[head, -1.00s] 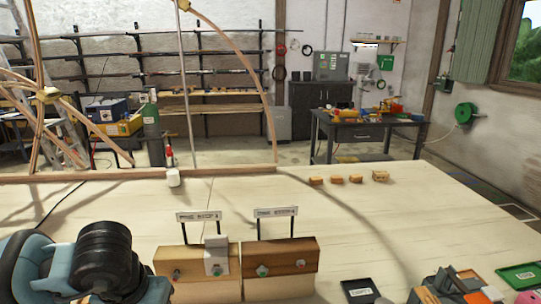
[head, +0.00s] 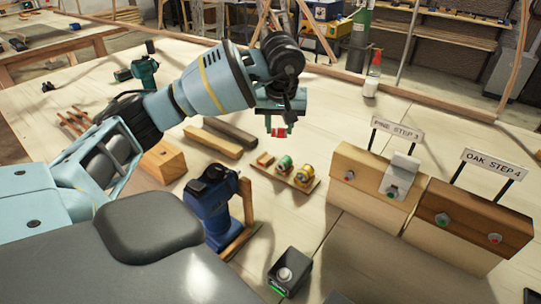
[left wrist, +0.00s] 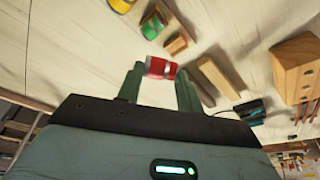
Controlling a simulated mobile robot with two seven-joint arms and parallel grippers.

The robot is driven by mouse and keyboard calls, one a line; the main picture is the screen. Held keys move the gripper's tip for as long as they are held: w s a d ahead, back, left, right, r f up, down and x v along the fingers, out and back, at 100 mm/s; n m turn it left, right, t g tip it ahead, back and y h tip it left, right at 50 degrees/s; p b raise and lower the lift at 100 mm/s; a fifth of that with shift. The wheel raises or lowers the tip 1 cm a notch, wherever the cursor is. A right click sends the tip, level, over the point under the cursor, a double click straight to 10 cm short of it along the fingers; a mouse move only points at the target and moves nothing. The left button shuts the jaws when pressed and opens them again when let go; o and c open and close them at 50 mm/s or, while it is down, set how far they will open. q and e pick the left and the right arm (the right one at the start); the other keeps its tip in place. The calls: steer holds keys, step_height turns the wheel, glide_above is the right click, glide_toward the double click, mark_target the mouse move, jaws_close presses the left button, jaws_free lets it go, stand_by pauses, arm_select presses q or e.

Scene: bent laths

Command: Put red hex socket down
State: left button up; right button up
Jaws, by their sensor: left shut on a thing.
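My left gripper (head: 279,128) points down above the workbench and is shut on the red hex socket (head: 279,132). In the left wrist view the red socket (left wrist: 160,68) sits between the two green fingers. A green-banded socket (head: 285,163) and a yellow-banded socket (head: 305,173) are on the holder. The holder's left end, with a small wooden piece (head: 265,158), has no socket on it. The red socket appears apart from the holder. My right gripper is not in view.
A blue drill (head: 210,205) stands left of the holder, with a black knob box (head: 290,272) nearer. The pine block (head: 352,190) and oak block (head: 460,235) with signs stand right. Wooden bars (head: 213,142) lie behind the drill. Bare benchtop lies behind the holder.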

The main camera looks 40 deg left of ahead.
arm_select(q)
steer(key=a+n, duration=0.2)
steer(key=a, duration=0.4)
steer(key=shift+w+d+f+b, duration=0.1)
steer(key=shift+w+f+b, duration=0.1)
steer(key=shift+f, duration=2.2)
steer(key=shift+w+d+f+b, duration=0.1)
steer(key=shift+w+f, duration=0.1)
steer(key=shift+f, duration=2.15)
steer(key=shift+f, duration=0.3)
steer(key=o, duration=1)
steer(key=shift+r, duration=0.1)
steer(key=shift+r, duration=0.25)
steer(key=v, duration=1.2)
steer(key=shift+w+g, duration=0.25)
steer(key=shift+g, duration=0.05)
